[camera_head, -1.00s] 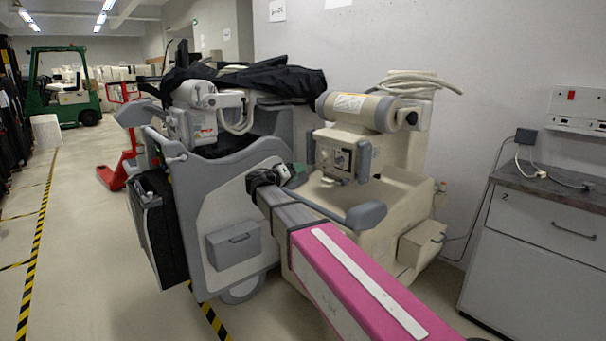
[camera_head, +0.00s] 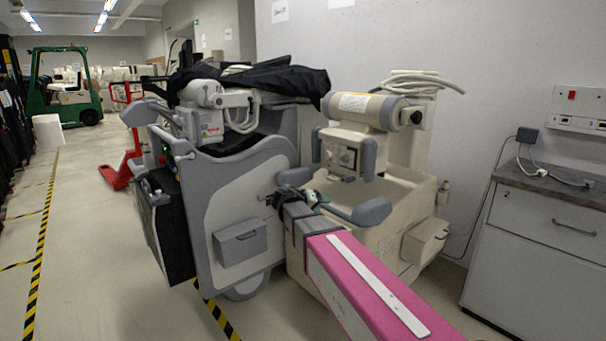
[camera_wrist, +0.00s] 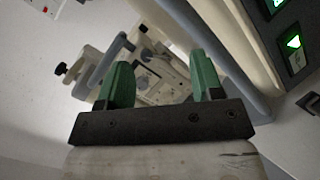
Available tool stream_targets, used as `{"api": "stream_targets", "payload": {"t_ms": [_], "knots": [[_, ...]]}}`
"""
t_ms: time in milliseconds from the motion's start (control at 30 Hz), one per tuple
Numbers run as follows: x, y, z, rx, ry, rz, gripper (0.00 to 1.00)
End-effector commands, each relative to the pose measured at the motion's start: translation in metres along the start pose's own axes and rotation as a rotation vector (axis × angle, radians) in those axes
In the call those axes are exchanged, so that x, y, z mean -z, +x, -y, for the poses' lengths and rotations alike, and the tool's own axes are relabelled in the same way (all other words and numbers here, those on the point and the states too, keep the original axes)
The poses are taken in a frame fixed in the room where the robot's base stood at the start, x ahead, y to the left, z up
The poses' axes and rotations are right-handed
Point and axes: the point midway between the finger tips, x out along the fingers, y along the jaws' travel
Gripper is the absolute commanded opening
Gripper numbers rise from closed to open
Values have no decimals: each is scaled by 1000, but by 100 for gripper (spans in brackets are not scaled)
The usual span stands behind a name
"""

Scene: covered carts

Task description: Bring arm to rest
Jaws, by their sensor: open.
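My pink and grey arm (camera_head: 365,285) reaches forward from the lower right in the head view. My gripper (camera_head: 318,197) is at its far end, in front of the beige machine (camera_head: 345,225) and close to the right side of the grey cart (camera_head: 235,190). In the wrist view my gripper (camera_wrist: 158,85) shows two green fingers standing apart with nothing between them. The beige machine's panel (camera_wrist: 160,80) is seen beyond the fingers. Whether my gripper touches the machine cannot be told.
A grey-topped cabinet (camera_head: 545,255) stands at the right by the wall. A red pallet truck (camera_head: 122,165) and a green forklift (camera_head: 62,90) are at the left back. The floor (camera_head: 100,250) at the left is clear. In the wrist view, a grey bar (camera_wrist: 220,55) runs close beside the fingers.

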Motion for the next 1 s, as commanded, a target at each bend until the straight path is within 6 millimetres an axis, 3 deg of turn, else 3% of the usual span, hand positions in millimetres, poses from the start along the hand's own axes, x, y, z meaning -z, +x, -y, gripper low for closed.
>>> {"api": "stream_targets", "payload": {"t_ms": [200,300,500,600,800,1000], "knots": [[-115,53,11,221,-82,245,60],[-172,68,17,355,-106,362,60],[-276,75,27,656,-102,562,60],[-313,69,30,790,-79,627,60],[-348,58,33,956,-29,684,60],[-352,56,35,989,-16,692,60]]}}
